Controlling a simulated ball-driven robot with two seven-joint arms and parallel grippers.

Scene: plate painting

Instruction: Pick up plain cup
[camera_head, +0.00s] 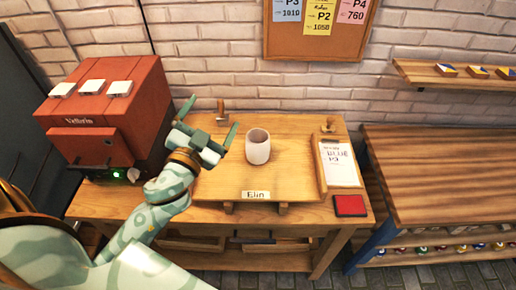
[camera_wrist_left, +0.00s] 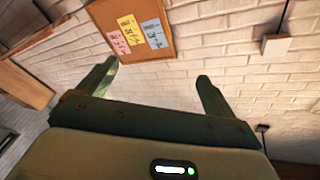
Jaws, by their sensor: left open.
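The plain cup (camera_head: 258,147) is pale pinkish white and stands upright on the wooden table (camera_head: 222,185), a little behind the "Elin" name label (camera_head: 256,195). My left gripper (camera_head: 212,118) is to the left of the cup, raised and apart from it, with its fingers spread and nothing between them. In the left wrist view the left gripper (camera_wrist_left: 155,80) also shows open and empty, facing the brick wall and the pin board; the cup is not in that view. My right gripper is not in view.
A red box-like machine (camera_head: 105,115) stands at the table's left. A clipboard (camera_head: 338,163) and a dark red pad (camera_head: 349,205) lie at the right. A small wooden-handled tool (camera_head: 222,112) is behind my gripper. A second table (camera_head: 445,175) stands further right.

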